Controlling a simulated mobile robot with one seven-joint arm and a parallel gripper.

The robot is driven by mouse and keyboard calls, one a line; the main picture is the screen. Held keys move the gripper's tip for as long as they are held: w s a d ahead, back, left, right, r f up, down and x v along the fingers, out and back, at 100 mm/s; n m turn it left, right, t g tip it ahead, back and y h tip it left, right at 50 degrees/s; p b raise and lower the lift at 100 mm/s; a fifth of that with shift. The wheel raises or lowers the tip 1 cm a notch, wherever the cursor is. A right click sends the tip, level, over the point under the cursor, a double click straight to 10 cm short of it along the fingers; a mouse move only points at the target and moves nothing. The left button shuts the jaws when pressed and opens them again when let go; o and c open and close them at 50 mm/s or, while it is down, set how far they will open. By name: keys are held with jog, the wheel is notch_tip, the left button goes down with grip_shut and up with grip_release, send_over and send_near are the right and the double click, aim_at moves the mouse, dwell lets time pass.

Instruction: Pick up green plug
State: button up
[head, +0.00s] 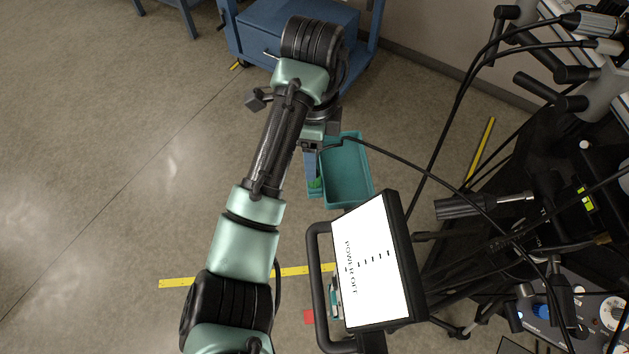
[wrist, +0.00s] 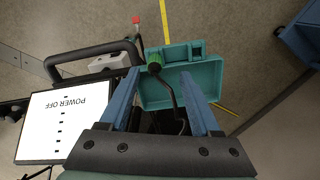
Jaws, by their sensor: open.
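The green plug (wrist: 154,67) has a black end and a dark cable that runs from it toward my gripper base in the wrist view. It appears at the teal tray (wrist: 208,72), near its left edge. In the head view the green plug (head: 315,183) shows just below my gripper (head: 312,172), at the narrow left part of the teal tray (head: 371,172). My gripper (wrist: 161,75) is open, its two blue fingers apart. The plug shows between and just beyond the fingertips, nearer the left one. I cannot tell whether they touch.
A screen reading POWER OFF (head: 375,265) with a dark handle (head: 316,290) stands close beside the tray. Black cables and equipment (head: 560,200) fill the right side. A blue cart (head: 300,25) stands at the back. Open floor (head: 110,150) lies to the left.

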jog(key=shift+s+d+f, duration=0.1)
jog(key=shift+s+f, duration=0.15)
jog(key=shift+f, duration=1.2)
jog(key=shift+s+f, duration=0.2)
jog(key=shift+f, duration=1.2)
grip_shut()
